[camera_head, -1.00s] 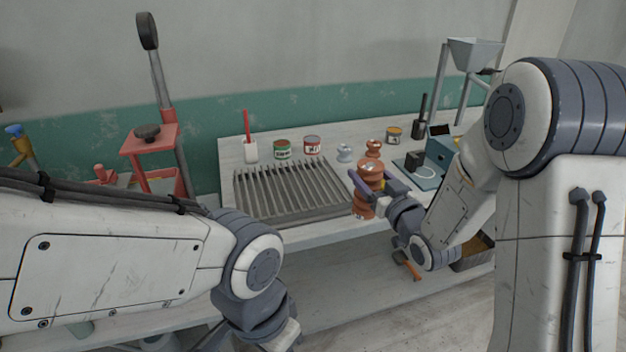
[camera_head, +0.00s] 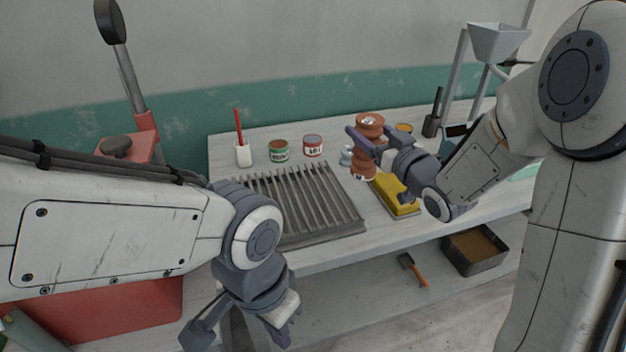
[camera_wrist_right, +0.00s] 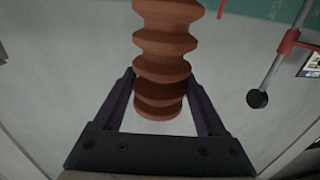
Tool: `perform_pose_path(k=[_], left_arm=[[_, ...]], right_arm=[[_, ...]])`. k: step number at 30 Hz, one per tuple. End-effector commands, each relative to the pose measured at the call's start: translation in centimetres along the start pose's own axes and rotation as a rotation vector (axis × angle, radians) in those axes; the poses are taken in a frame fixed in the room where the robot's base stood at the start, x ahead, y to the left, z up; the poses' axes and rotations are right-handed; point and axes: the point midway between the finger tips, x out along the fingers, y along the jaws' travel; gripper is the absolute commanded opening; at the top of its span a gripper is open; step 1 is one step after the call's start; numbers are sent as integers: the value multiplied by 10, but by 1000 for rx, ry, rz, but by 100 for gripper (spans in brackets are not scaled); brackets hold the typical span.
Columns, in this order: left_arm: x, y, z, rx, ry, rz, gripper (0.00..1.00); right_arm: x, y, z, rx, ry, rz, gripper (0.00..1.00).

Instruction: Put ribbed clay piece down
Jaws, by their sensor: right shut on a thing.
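The ribbed clay piece (camera_head: 369,123) is reddish brown, with several rounded ridges. It is roughly upright in the head view, above the back of the white table, apart from the tabletop as far as I can tell. My right gripper (camera_head: 372,148) is shut on its middle. In the right wrist view the clay piece (camera_wrist_right: 165,45) runs up between the two dark fingers (camera_wrist_right: 160,108). My left gripper (camera_head: 240,335) hangs low at the bottom edge, away from the clay; its fingers are partly cut off.
A grey slatted rack (camera_head: 290,238) covers the table's left half. A yellow block (camera_head: 398,198) lies right of it. A green-labelled can (camera_head: 278,152), a red-labelled can (camera_head: 313,147) and a white cup (camera_head: 243,156) stand behind.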

Motion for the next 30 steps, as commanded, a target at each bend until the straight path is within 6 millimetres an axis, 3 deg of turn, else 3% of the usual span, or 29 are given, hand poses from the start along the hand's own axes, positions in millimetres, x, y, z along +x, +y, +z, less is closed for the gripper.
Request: perform_pose_path(k=[9,15,23,30], left_arm=[[-9,1,0,0,0,0,0],[-16,1,-1,0,0,0,0],[-18,1,-1,0,0,0,0],[-25,2,-1,0,0,0,0]], right_arm=[[52,-55,35,2,0,-25,0],[80,-80,56,-1,3,-22,0],[90,-88,71,0,2,-17,0],[90,-86,101,0,1,-15,0]])
